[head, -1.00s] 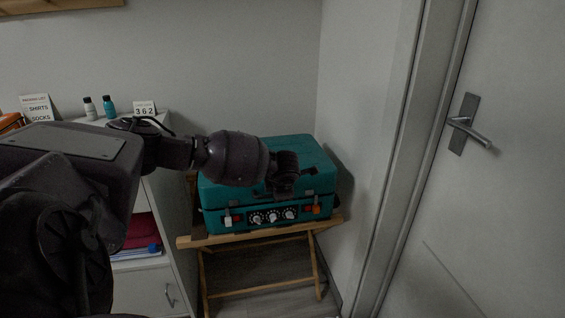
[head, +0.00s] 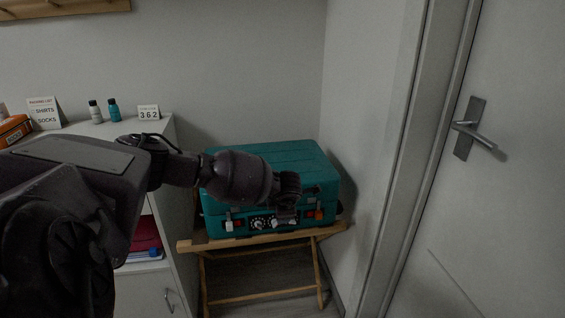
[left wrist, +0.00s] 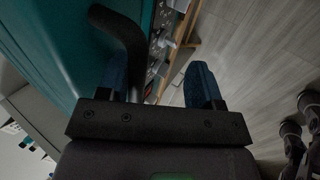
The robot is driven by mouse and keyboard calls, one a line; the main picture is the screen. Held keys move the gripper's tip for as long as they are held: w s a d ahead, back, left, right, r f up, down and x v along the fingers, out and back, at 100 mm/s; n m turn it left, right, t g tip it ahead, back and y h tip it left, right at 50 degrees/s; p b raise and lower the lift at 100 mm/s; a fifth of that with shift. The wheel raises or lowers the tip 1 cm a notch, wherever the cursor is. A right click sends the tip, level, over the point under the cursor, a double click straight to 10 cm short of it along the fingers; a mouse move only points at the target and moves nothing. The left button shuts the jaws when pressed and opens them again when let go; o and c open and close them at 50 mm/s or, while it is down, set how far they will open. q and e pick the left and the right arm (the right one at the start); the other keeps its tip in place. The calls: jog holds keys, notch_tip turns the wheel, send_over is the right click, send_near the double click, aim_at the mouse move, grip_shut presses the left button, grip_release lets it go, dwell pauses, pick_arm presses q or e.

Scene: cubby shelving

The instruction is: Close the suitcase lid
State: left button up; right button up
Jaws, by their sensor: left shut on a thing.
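The teal suitcase (head: 270,156) rests on a wooden folding stand, and its lid lies down over the base. Its front has dials (head: 259,223), a white latch (head: 229,222) and an orange latch (head: 318,213). My left gripper (head: 285,215) is at the suitcase's front edge, right of centre.
The wooden stand (head: 262,298) is close to the right wall. A door with a metal handle (head: 473,130) is at right.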

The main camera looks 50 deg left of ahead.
pick_arm(q)
jog(key=shift+s+d+f, duration=0.4)
jog(key=shift+s+f, duration=0.05)
jog(key=shift+f, duration=0.15)
pick_arm(e)
jog(key=shift+s, duration=0.1)
pick_arm(q)
jog(key=shift+w+a+r+p+v, duration=0.15)
jog(key=shift+p+v, duration=0.45)
jog(key=shift+v, duration=1.35)
jog(key=shift+w+a+r+p+v, duration=0.15)
jog(key=shift+p+v, duration=0.45)
jog(key=shift+v, duration=1.3)
jog(key=shift+w+a+r+p+v, duration=0.15)
jog(key=shift+p+v, duration=0.45)
jog(key=shift+v, duration=1.35)
pick_arm(e)
jog(key=shift+s+d+r+m, duration=0.35)
jog(key=shift+r+m, duration=0.05)
jog(key=shift+r, duration=0.1)
pick_arm(q)
jog(key=shift+f, duration=0.2)
